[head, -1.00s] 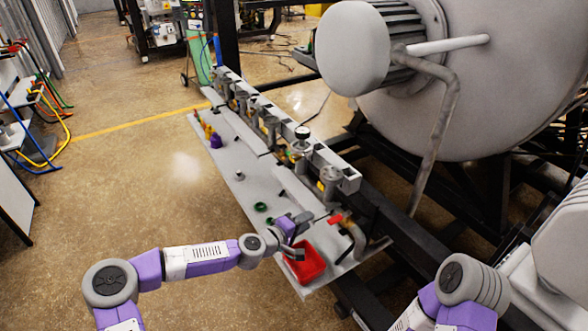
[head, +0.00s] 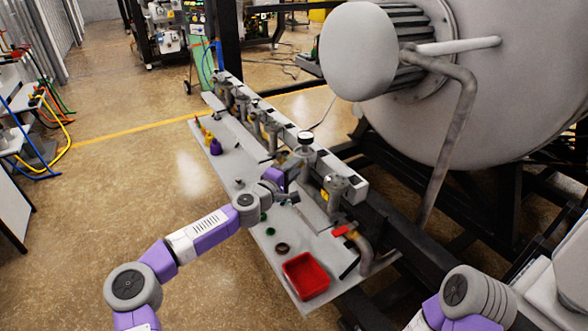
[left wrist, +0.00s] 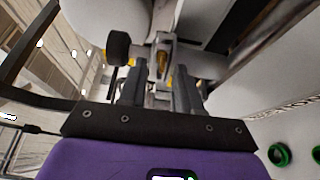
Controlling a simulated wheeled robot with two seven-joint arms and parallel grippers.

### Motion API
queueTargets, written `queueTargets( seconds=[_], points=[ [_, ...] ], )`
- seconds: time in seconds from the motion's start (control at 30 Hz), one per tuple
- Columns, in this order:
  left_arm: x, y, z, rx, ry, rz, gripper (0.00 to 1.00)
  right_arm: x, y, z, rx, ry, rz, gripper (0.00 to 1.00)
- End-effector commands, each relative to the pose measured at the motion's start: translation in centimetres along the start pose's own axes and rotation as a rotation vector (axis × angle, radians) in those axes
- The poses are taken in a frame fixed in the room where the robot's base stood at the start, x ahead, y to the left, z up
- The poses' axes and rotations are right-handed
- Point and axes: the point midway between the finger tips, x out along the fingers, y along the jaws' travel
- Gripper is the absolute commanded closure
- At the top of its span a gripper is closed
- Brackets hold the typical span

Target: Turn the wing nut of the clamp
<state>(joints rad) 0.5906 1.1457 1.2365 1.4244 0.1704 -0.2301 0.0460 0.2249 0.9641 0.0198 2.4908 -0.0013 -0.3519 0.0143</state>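My left gripper (head: 294,166) is at the pipe row on the grey panel, beside the post with the round gauge-like top. In the left wrist view my left gripper (left wrist: 160,88) has its two dark fingers apart. A narrow grey metal part with brass-yellow bits, perhaps the clamp (left wrist: 162,62), shows between and beyond the fingertips. I cannot tell whether they touch it, and the wing nut is not clearly made out. In the head view my gripper hides this spot. My right gripper is out of view; only part of that arm shows at the lower right.
A red tray (head: 305,277) sits at the panel's near end, with a dark ring (head: 282,248) beside it. A dark round knob (left wrist: 118,46) stands close left of my fingers. The big furnace vessel (head: 490,95) is behind.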

Motion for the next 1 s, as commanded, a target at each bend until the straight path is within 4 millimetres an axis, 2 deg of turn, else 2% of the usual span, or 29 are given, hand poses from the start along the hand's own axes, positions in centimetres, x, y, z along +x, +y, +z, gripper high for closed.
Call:
queueTargets(
  seconds=[0.37, 0.6, 1.0],
  points=[
    [0.57, -0.01, 0.02, 0.0, 0.0, 0.0, 0.67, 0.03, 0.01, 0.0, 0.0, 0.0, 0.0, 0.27],
    [0.56, -0.02, 0.03, 0.001, 0.0, 0.0, 1.0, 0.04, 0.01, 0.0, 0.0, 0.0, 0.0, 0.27],
    [0.56, -0.33, 0.01, 0.018, 0.0, 0.018, 1.0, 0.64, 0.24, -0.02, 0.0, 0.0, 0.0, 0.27]
  ],
)
